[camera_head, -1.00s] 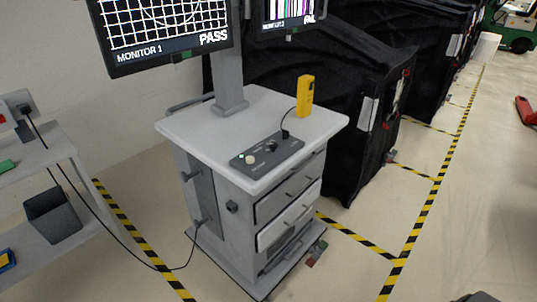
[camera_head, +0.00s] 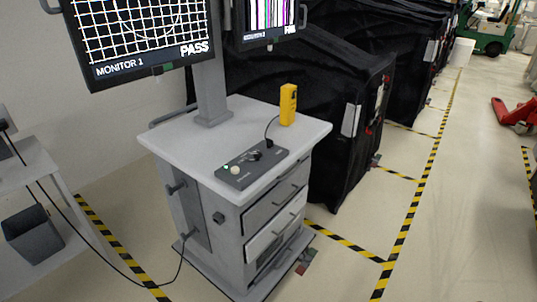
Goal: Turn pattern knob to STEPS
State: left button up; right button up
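A grey control box (camera_head: 251,165) with knobs lies on the light grey top of a wheeled cart (camera_head: 190,140). A pale round knob or button (camera_head: 235,170) sits at its left end beside a small green light. A dark knob (camera_head: 254,156) sits near its middle. The labels are too small to read, so I cannot tell the pattern knob's setting. Monitor 1 (camera_head: 140,35) shows a white grid with a curve and the word PASS. A second monitor (camera_head: 268,18) shows vertical coloured stripes. Neither of my grippers is in view.
A yellow handheld device (camera_head: 288,105) stands on the cart top, with a cable to the box. Black covered carts (camera_head: 340,115) stand behind. A side table (camera_head: 25,165) is at left, with a dark bin (camera_head: 33,236). The taped floor at right is open; a red pallet jack (camera_head: 515,114) stands there.

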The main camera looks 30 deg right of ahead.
aim_at(257, 156)
jog(key=z, duration=2.35)
jog(key=i, duration=3.35)
jog(key=u, duration=3.05)
